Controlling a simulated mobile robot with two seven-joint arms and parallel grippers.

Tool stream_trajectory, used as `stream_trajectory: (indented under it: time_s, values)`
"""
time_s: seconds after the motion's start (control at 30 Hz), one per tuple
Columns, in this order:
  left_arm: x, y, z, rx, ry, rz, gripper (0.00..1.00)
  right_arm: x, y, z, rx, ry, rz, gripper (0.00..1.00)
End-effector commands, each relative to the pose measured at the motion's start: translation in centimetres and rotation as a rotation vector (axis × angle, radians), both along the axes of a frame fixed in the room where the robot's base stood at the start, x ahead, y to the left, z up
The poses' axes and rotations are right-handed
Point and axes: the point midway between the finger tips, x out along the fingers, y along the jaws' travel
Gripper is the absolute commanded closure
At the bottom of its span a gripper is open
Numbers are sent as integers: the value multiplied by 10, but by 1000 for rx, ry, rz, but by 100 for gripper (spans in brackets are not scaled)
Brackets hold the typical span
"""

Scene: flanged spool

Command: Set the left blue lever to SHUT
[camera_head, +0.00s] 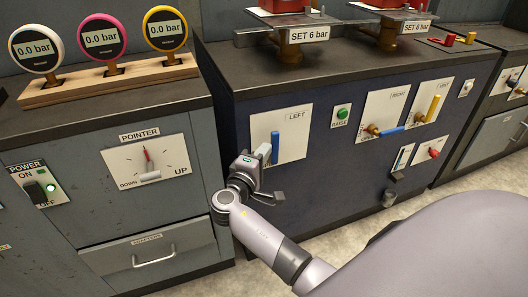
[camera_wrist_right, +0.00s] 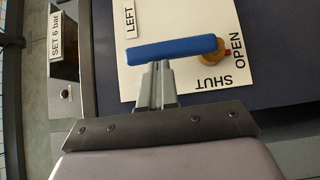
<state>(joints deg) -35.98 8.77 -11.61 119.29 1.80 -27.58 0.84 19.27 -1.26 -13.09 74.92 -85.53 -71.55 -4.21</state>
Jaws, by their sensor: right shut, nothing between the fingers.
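The left blue lever (camera_head: 275,147) stands upright on a white plate labelled LEFT (camera_head: 292,112); its brass pivot is at its lower end. In the right wrist view the lever (camera_wrist_right: 170,51) lies across the picture, with the brass pivot (camera_wrist_right: 213,57) at its right end. The words SHUT (camera_wrist_right: 214,83) and OPEN (camera_wrist_right: 238,50) are beside the pivot. My right gripper (camera_head: 264,154) is shut and empty at the lever's left side. Its fingertips (camera_wrist_right: 157,66) are right against or very close to the lever; contact is unclear. My left gripper is not in view.
Another blue lever (camera_head: 391,130) lies level on a plate further right, near a yellow lever (camera_head: 433,107). A green button (camera_head: 342,113) sits between the plates. Left are a pointer panel (camera_head: 148,163), power switch (camera_head: 36,190) and three gauges (camera_head: 103,44).

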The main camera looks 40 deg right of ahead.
Motion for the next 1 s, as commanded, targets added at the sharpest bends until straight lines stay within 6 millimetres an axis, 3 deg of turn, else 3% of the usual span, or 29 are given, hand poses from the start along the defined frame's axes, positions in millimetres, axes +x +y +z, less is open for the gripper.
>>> stream_trajectory:
  time_s: [0.87, 1.0]
  values:
    - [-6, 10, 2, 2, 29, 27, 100, -2, -10, 9, 132, -33, -1, 100]
    - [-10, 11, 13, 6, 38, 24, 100, -4, -17, 13, 216, -53, -2, 100]
